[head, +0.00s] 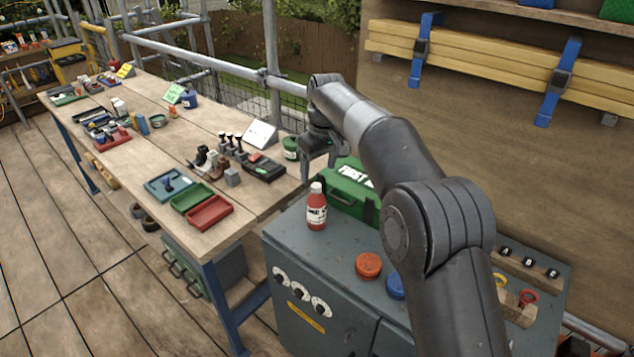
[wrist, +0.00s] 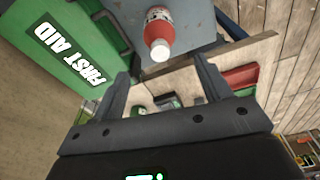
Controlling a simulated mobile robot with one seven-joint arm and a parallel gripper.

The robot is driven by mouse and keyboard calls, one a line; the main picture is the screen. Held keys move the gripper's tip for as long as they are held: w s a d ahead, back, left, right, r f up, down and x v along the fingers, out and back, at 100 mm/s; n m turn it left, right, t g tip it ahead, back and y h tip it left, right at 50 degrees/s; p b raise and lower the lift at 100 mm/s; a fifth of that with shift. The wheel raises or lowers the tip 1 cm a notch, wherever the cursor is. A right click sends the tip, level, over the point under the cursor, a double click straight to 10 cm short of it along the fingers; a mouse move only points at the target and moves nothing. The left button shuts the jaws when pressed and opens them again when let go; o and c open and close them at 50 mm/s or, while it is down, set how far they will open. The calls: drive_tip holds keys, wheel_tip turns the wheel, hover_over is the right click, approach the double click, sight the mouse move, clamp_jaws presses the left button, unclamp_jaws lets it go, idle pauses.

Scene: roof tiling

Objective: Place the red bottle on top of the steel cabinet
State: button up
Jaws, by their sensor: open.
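The red bottle (head: 317,208) with a white cap and white label stands upright on top of the grey steel cabinet (head: 330,242), near its left back edge. It also shows in the wrist view (wrist: 158,30), beyond the fingertips. My gripper (head: 318,172) is above and behind the bottle in the head view, close to the first aid box. In the wrist view its two fingers (wrist: 160,85) are spread apart with nothing between them. The gripper is open and apart from the bottle.
A green first aid box (head: 350,188) stands on the cabinet right behind the bottle. An orange lid (head: 368,265) and a blue lid (head: 396,287) lie on the cabinet top. A long wooden workbench (head: 200,150) with trays and tools is at left.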

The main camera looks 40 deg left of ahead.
drive_tip(key=shift+d+r, duration=0.2)
drive_tip(key=shift+r, duration=1.3)
drive_tip(key=w+d+r+m+t, duration=0.15)
drive_tip(key=d+r, duration=0.25)
drive_tip(key=d, duration=0.7)
drive_tip(key=d+r+m, duration=0.3)
drive_tip(key=d+r, duration=0.2)
drive_tip(key=d, duration=0.6)
drive_tip(key=w+d+r+m+t, duration=0.1)
drive_tip(key=d+r+m, duration=0.25)
drive_tip(key=d, duration=0.85)
drive_tip(key=s+d+f+m+t, duration=0.1)
drive_tip(key=s+d+m, duration=0.1)
drive_tip(key=s+d, duration=0.5)
drive_tip(key=s+d+m+t, duration=0.1)
drive_tip(key=s+d+m, duration=0.15)
drive_tip(key=d, duration=0.75)
drive_tip(key=s+d+f+m, duration=0.1)
drive_tip(key=s+d+f, duration=0.3)
drive_tip(key=s+d, duration=0.1)
drive_tip(key=s+d+f+m+h, duration=0.1)
drive_tip(key=s+d+f+m, duration=0.1)
drive_tip(key=s+d+f, duration=0.2)
drive_tip(key=s+t, duration=0.1)
drive_tip(key=s, duration=0.2)
drive_tip(key=shift+s+d, duration=0.25)
drive_tip(key=shift+d, duration=0.15)
